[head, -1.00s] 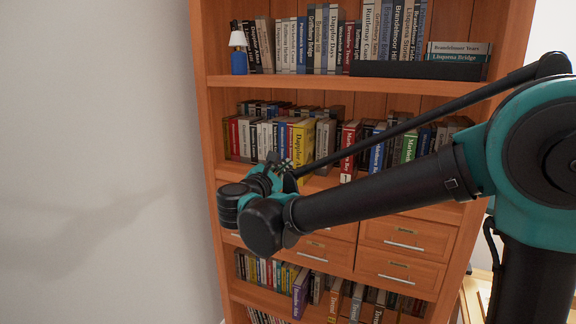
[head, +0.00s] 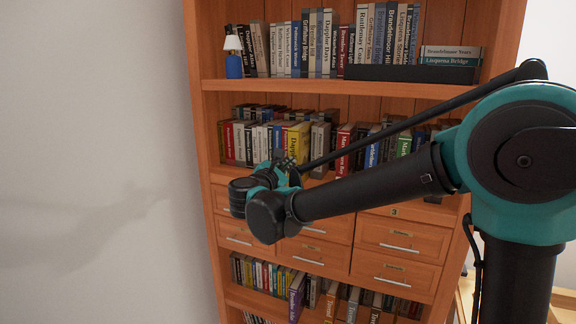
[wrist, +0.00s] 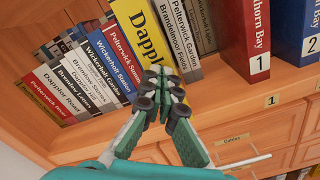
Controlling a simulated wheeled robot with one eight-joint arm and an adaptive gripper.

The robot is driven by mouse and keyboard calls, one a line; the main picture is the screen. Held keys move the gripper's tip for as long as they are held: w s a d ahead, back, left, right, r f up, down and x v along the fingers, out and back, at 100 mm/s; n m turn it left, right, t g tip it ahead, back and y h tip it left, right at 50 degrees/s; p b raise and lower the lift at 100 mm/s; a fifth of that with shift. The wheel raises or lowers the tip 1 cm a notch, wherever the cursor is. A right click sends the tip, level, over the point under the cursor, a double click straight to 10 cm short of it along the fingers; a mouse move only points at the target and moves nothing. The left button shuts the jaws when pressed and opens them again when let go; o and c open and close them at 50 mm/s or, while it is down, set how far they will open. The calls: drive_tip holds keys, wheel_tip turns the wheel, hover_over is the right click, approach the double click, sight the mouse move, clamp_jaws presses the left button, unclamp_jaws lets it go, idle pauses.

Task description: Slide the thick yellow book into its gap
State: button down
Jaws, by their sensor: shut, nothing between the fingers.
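The thick yellow book (head: 298,137) stands upright in the middle shelf row, left of centre, with grey books on its right. In the wrist view its yellow spine (wrist: 136,22), with black lettering, rises between a grey book (wrist: 172,30) and several books to the left. My gripper (wrist: 158,74) is shut and empty, its fingertips at the lower part of the yellow spine. They appear to touch it, and they hide part of the spine and its lower end. In the head view my gripper (head: 288,164) shows small before the shelf.
The shelf's front edge (wrist: 225,112) runs just below the books, with numbered labels and drawers (head: 400,238) under it. Red books marked 1 (wrist: 240,35) and blue books marked 2 (wrist: 296,30) stand to the right. A small blue lamp (head: 234,66) stands on the shelf above.

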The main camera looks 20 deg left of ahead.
sight(297, 157)
drive_tip(key=shift+w+d, duration=0.15)
drive_tip(key=shift+w, duration=1.5)
drive_tip(key=shift+w+d, duration=0.1)
drive_tip(key=shift+w, duration=1.55)
idle(0.5)
